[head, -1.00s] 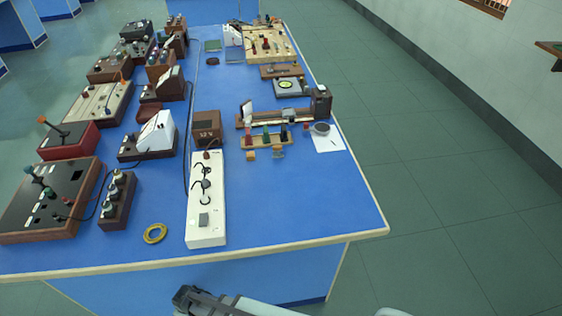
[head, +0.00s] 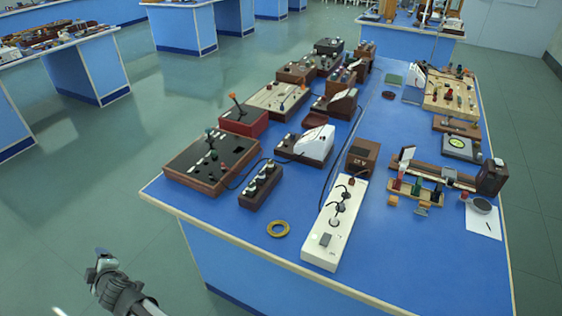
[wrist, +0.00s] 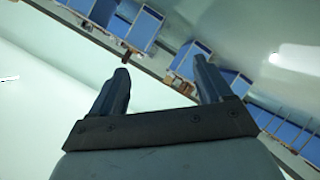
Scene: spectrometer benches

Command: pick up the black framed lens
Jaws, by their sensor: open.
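A round grey lens-like disc with a dark rim (head: 482,206) lies on a white sheet near the right edge of the blue bench in the head view. It looks like the black framed lens, but it is too small to be sure. My gripper (head: 103,255) is at the lower left of the head view, over the floor beyond the bench's left corner, far from the disc. In the wrist view my gripper (wrist: 160,75) has its two fingers apart with nothing between them. The wrist view shows no lens.
A wooden optical rail (head: 445,179) stands behind the disc. The bench's front right surface is clear.

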